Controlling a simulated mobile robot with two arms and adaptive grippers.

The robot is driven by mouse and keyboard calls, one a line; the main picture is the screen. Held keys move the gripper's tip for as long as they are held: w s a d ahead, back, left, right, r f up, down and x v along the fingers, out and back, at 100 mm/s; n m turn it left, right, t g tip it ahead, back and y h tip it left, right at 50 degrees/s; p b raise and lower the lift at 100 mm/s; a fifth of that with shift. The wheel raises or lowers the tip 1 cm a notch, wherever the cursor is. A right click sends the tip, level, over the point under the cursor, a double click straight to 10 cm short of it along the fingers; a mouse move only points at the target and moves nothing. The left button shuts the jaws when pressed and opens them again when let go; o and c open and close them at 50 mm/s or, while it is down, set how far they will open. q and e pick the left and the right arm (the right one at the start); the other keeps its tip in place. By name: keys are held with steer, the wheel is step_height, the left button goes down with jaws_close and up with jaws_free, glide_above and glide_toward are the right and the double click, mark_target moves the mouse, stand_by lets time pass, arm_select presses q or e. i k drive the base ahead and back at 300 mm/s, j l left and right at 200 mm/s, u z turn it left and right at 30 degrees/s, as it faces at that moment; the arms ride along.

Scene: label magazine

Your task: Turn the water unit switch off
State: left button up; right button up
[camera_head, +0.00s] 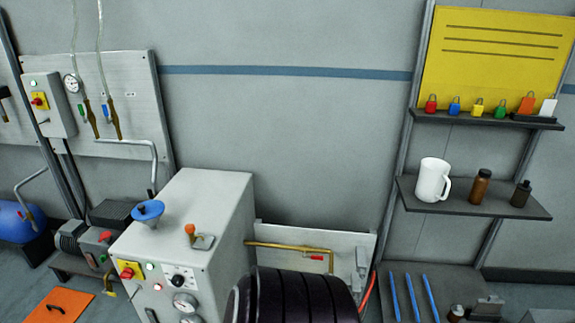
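A grey cabinet unit (185,235) stands at lower centre-left. On its front is a red rotary switch on a yellow plate (130,270), with small buttons, a black knob (178,281) and round gauges below. No label readable here tells which one is the water unit. The turn positions of both switches are too small to tell. Neither of my grippers shows in this view.
A blue funnel-like piece (148,211) and an orange-knobbed lever (190,230) stand on the cabinet top. A pump (92,240) is at its left. A dark ribbed shape (295,297) hides the floor at bottom centre. Shelves with padlocks and a white jug (432,180) are at right.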

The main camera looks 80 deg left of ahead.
mark_target(128, 274)
steer(key=u, duration=3.55)
